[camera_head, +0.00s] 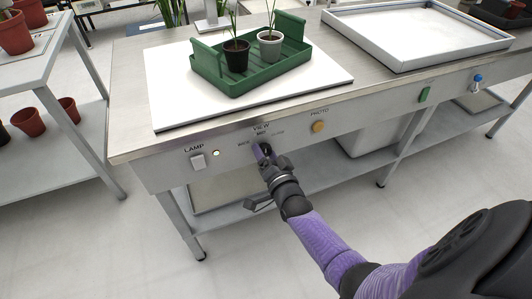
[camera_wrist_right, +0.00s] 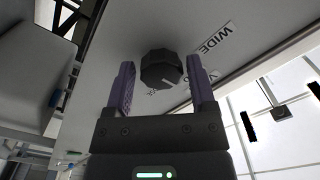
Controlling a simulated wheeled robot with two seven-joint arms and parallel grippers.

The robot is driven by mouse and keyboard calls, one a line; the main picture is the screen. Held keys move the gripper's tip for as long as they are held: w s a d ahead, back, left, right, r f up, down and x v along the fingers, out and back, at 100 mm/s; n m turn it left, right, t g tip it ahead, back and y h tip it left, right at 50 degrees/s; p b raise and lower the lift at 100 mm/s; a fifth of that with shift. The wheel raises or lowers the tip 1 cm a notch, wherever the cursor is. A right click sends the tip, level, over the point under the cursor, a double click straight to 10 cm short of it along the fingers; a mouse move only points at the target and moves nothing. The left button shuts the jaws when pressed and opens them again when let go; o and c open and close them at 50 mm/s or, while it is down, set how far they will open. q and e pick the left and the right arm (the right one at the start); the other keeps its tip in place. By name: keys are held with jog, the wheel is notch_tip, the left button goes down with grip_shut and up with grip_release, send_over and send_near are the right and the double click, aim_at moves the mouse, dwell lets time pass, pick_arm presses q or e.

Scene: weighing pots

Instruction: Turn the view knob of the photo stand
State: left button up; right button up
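The view knob (camera_wrist_right: 160,69) is a dark, faceted knob on the front panel of the photo stand (camera_head: 235,138). In the right wrist view it sits between the two purple fingers, with a gap on each side. My right gripper (camera_head: 262,152) is open and reaches the panel just below the VIEW label (camera_head: 261,127). In the head view the gripper covers most or all of the knob. A WIDE label (camera_wrist_right: 215,38) shows beside the knob in the wrist view. My left gripper is not in view.
The same panel has a white lamp switch (camera_head: 198,161), an orange photo button (camera_head: 318,127), a green switch (camera_head: 424,95) and a blue-tipped control (camera_head: 477,78). A green tray (camera_head: 230,86) with two potted plants stands on the white board (camera_head: 180,110). A white tray (camera_head: 400,50) is at right.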

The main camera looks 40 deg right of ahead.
jog(key=shift+o, duration=0.9)
jog(key=shift+s+a+r, duration=0.1)
jog(key=shift+s, duration=0.2)
jog(key=p+v, duration=0.4)
jog(key=v, duration=0.5)
jog(key=shift+s, duration=0.2)
